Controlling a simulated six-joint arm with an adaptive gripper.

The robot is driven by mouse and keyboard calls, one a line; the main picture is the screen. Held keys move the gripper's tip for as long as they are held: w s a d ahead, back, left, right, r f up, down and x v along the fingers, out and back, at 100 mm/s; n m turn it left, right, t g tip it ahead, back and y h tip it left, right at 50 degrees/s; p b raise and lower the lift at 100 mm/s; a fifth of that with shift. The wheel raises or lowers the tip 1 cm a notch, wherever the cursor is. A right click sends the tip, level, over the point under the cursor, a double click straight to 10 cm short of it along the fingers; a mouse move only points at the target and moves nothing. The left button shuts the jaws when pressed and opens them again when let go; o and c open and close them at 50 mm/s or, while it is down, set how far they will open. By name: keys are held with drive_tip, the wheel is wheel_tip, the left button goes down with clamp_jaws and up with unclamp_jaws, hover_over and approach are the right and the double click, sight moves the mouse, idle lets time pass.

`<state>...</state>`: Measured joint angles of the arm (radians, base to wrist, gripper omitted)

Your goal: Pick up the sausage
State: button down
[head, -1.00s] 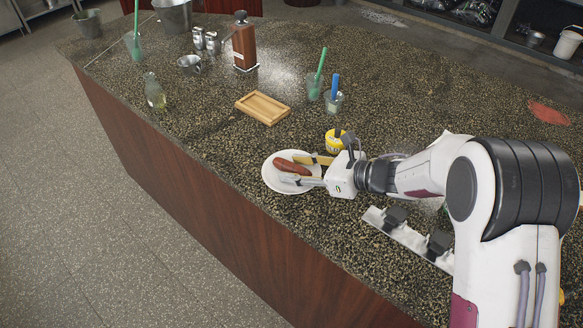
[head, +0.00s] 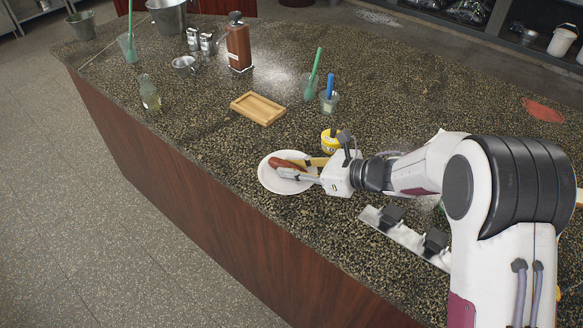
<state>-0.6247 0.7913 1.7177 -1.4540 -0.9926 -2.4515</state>
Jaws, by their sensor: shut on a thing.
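The sausage (head: 288,164) is reddish brown and shows over the round white plate (head: 270,181) near the front edge of the counter. My gripper (head: 300,168) comes in from the right and is shut on the sausage, with one finger on the near side and one on the far side. Part of the sausage is hidden by the fingers. I cannot tell whether the sausage touches the plate or hangs just above it.
A yellow tin (head: 331,141) stands close behind my gripper. A wooden tray (head: 258,108) lies further back. Cups with a green stick (head: 310,86) and a blue stick (head: 329,101) stand behind it to the right. A glass bottle (head: 150,95) stands at left.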

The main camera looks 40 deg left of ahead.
sight(293, 166)
wheel_tip(293, 166, up, 10)
drive_tip(key=shift+f, duration=0.15)
idle(0.4)
